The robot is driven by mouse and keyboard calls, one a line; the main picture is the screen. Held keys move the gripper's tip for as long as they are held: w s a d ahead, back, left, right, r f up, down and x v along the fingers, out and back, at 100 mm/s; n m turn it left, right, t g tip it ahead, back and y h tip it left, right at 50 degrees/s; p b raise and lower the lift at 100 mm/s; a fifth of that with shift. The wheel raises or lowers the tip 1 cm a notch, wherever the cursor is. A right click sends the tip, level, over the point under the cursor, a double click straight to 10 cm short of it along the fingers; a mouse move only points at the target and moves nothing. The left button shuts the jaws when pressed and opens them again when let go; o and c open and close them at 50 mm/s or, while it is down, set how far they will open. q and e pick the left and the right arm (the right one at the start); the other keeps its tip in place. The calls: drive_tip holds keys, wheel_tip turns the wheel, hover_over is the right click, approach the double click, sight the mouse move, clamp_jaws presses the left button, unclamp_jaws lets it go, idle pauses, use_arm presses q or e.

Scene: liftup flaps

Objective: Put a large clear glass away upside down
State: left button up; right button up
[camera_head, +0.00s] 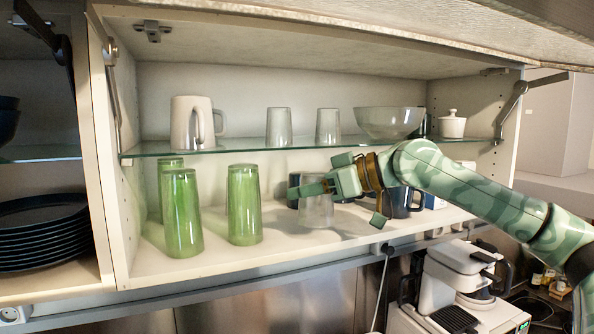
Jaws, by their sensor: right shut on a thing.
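A clear glass (316,212) is at my right gripper, over the cabinet's lower shelf (290,255). My right gripper (324,188) reaches in from the right and is shut on this glass near its upper end. The glass looks roughly upright on its axis. I cannot tell clearly which end is the rim, or whether it touches the shelf. Two more clear glasses, one at the left (278,127) and one at the right (328,126), stand on the glass shelf above. My left gripper is not in view.
Green glasses (183,215) (244,205) stand at the left of the lower shelf. Dark mugs (403,202) are behind my arm. The glass shelf (240,150) above holds a white pitcher (192,123), a bowl (389,122) and a lidded pot (452,125). A coffee machine (462,270) stands below.

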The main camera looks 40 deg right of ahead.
drive_tip(key=shift+w+a+r+p, duration=0.15)
drive_tip(key=shift+w+r+p, duration=0.1)
drive_tip(key=shift+r+p, duration=0.15)
drive_tip(key=f, duration=0.1)
drive_tip(key=w+f, duration=0.1)
drive_tip(key=f, duration=0.1)
drive_tip(key=a+f, duration=0.1)
drive_tip(key=shift+w+f, duration=0.25)
drive_tip(key=shift+f, duration=0.05)
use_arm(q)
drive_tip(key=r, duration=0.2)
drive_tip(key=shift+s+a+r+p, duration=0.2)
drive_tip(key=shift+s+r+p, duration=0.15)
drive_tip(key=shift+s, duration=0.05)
use_arm(e)
drive_tip(key=shift+r, duration=0.1)
drive_tip(key=o, duration=1.1)
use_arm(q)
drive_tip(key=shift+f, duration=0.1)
use_arm(e)
drive_tip(key=shift+d, duration=0.1)
